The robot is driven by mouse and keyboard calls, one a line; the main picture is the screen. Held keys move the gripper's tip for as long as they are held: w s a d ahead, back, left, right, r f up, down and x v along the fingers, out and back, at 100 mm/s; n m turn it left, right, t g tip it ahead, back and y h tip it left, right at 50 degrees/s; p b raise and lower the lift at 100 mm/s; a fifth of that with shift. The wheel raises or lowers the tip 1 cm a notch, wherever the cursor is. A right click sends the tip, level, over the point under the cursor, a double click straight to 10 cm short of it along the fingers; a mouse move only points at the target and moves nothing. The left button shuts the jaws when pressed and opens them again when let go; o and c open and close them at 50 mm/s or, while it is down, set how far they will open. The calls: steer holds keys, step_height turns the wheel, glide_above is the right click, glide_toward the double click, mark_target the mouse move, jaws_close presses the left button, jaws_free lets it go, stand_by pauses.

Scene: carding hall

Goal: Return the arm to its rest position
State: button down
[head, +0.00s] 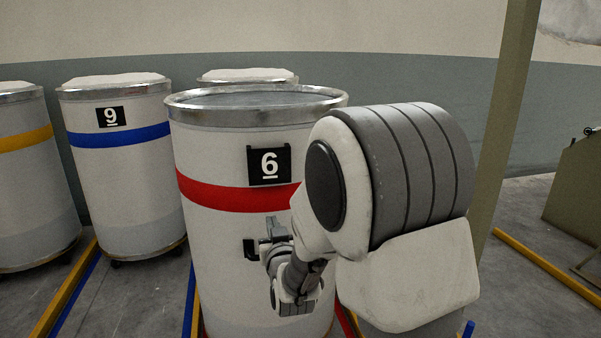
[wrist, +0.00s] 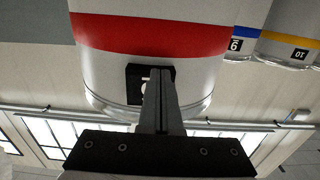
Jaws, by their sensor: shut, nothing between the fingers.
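My gripper (head: 272,228) is in front of the pale can with the red band (head: 225,193), below its black number plate "6" (head: 268,164). In the wrist view, which is upside down, the two fingers (wrist: 158,76) lie together with nothing between them. They overlap part of the number plate (wrist: 135,72) there, and I cannot tell how far they are from the can. My arm is bent and its large joint hides the can's right side in the head view.
A blue-banded can "9" (head: 120,170) and a yellow-banded can (head: 30,180) stand at left, with another can (head: 247,76) behind. A green-grey post (head: 505,110) rises at right.

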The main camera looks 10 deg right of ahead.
steer(key=s+d+r+g, duration=0.15)
steer(key=s+g, duration=0.25)
steer(key=s, duration=0.8)
steer(key=s+d+g, duration=0.2)
steer(key=s+g, duration=0.2)
steer(key=s, duration=0.7)
steer(key=s+d+r+g, duration=0.1)
steer(key=s+g, duration=0.3)
steer(key=s, duration=0.8)
step_height(320, 180, up, 28)
steer(key=p, duration=2.8)
steer(key=shift+w+d, duration=0.15)
steer(key=shift+w, duration=0.25)
